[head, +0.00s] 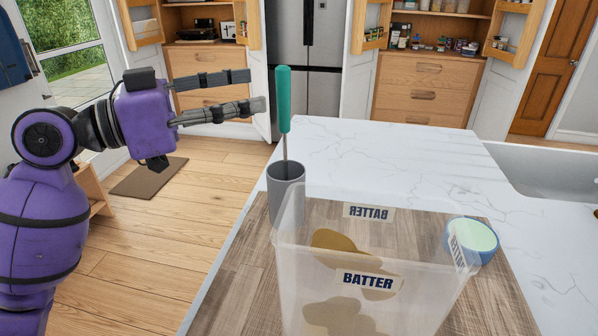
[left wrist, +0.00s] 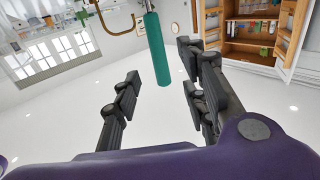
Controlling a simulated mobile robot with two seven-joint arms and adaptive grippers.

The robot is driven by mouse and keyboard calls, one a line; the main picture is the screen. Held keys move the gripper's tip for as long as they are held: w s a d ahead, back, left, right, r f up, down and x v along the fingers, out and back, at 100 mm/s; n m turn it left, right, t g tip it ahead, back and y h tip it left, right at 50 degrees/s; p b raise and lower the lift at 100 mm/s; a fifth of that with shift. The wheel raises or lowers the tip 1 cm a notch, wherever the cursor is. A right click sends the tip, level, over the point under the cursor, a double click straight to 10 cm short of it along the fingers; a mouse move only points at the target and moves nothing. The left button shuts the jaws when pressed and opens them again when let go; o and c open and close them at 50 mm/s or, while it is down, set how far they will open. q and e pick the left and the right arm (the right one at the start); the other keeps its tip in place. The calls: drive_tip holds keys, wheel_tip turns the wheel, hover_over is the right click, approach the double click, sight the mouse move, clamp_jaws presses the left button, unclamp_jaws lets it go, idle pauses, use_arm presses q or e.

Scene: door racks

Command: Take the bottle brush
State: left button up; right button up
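The bottle brush (head: 283,98) has a teal green handle and a thin metal stem. It stands nearly upright, stem down, in a grey cup (head: 286,200) on the counter; the lower end is hidden inside the cup. My left gripper (head: 256,91) is open and empty, its fingers level and pointing right, with the tips just left of the handle. In the left wrist view the green handle (left wrist: 157,48) shows ahead, in the gap between the spread fingers, and I see no grip on it. My right gripper is not in view.
A clear bin labelled BATTER (head: 375,305) with brown patches stands on a wooden board (head: 245,275), close in front of the cup. White marble counter (head: 400,160) is clear behind; a sink (head: 545,170) is at right.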

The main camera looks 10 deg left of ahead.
sight(285, 131)
use_arm(q)
drive_tip(key=p+x, duration=0.1)
drive_tip(key=x, duration=0.5)
drive_tip(key=shift+w+d+r, duration=0.1)
drive_tip(key=shift+d+r, duration=0.05)
drive_tip(key=shift+d, duration=0.1)
drive_tip(key=shift+w+d, duration=0.2)
drive_tip(key=shift+d, duration=0.05)
drive_tip(key=shift+c, duration=0.4)
clamp_jaws()
